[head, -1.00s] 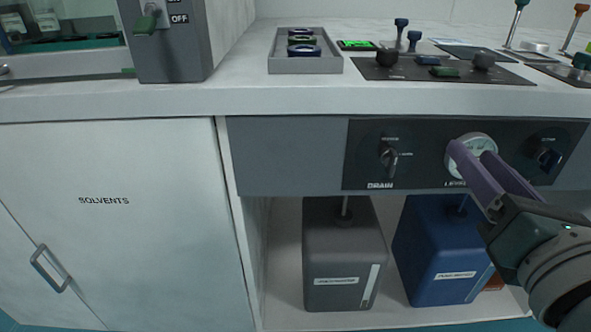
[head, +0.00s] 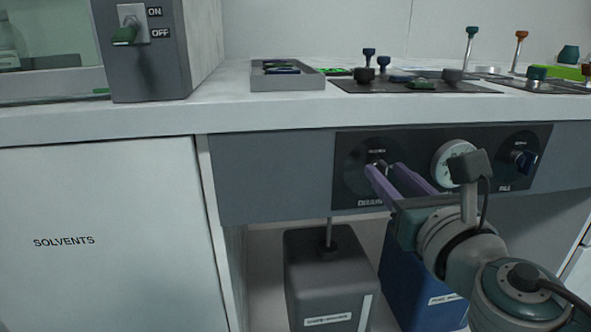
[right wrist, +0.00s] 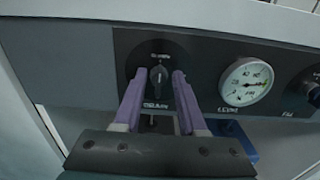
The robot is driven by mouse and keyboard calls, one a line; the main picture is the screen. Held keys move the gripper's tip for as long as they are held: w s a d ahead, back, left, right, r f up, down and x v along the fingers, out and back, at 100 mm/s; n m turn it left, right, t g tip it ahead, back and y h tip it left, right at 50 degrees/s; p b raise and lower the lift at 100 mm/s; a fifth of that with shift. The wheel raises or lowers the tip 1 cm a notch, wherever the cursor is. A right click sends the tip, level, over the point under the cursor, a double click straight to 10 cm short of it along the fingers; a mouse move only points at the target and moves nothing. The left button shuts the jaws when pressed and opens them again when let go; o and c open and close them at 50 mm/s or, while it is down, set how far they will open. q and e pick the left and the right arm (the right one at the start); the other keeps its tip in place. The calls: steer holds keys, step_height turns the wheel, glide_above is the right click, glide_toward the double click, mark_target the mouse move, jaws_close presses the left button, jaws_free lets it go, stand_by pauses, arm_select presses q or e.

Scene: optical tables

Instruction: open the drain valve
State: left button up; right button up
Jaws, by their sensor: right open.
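The drain valve is a dark knob (right wrist: 158,76) on a round dial above the label DRAIN, on the black panel (head: 440,185) under the bench top. In the right wrist view the knob's handle stands about upright, between the fingers' tips. In the head view the fingers partly cover it. My right gripper (right wrist: 158,78) is open, with purple fingers to the left and right of the knob and a gap on each side. It also shows in the head view (head: 382,168). Whether the fingertips reach the knob's depth is unclear. My left gripper is not in view.
Grey (head: 325,265) and blue (head: 400,270) canisters stand below. The bench edge (head: 280,117) overhangs the panel. A solvents cabinet (head: 110,200) is at left.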

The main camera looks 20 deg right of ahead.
steer(key=shift+w, duration=0.2)
steer(key=shift+c, duration=0.2)
jaws_close()
stand_by(0.4)
